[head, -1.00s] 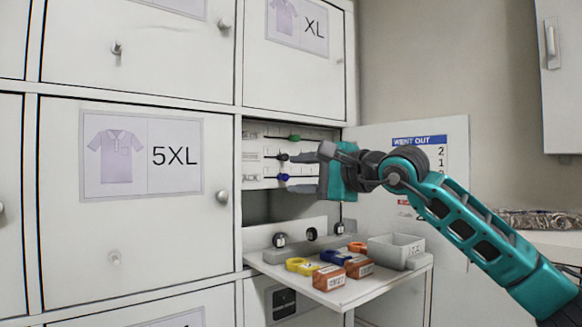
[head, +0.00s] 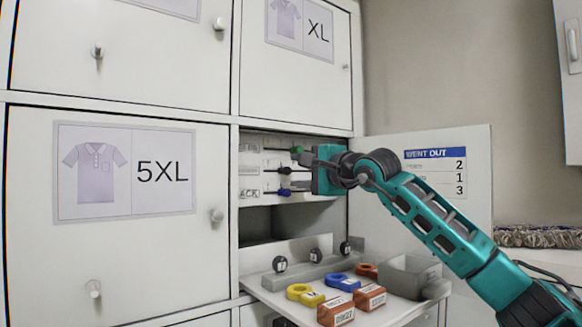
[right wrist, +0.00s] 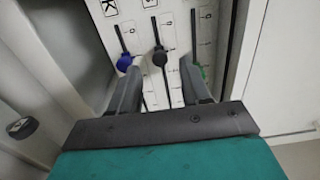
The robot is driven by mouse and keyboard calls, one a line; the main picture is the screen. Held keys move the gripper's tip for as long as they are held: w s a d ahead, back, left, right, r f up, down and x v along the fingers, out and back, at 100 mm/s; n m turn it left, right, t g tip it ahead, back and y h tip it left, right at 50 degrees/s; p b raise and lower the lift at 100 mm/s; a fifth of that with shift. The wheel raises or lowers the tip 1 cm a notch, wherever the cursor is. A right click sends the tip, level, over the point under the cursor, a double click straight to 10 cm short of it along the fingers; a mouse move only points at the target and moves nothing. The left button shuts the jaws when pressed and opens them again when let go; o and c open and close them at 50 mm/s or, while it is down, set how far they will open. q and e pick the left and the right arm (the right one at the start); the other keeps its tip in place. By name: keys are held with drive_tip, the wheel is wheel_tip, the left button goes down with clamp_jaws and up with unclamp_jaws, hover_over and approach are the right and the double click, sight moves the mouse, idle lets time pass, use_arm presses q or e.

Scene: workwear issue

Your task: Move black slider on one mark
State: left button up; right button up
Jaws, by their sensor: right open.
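The black slider (head: 284,170) sits on a white panel inside the open compartment, between the green slider (head: 297,150) above and the blue slider (head: 284,191) below. In the right wrist view the black slider's knob (right wrist: 160,57) is between the two spread fingers of my right gripper (right wrist: 160,68), with a gap on each side. The blue knob (right wrist: 124,63) is just outside the left finger. The green knob (right wrist: 197,72) is partly hidden by the right finger. My right gripper (head: 303,171) is open at the panel in the head view. My left gripper is not in view.
The open door (head: 470,190) with a "WENT OUT" sign is at the right. Closed lockers (head: 115,255) are at the left.

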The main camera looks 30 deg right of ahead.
sight(289, 171)
drive_tip(key=shift+w+a+p, duration=0.1)
drive_tip(key=shift+w+p, duration=0.2)
drive_tip(key=shift+w, duration=1.65)
clamp_jaws()
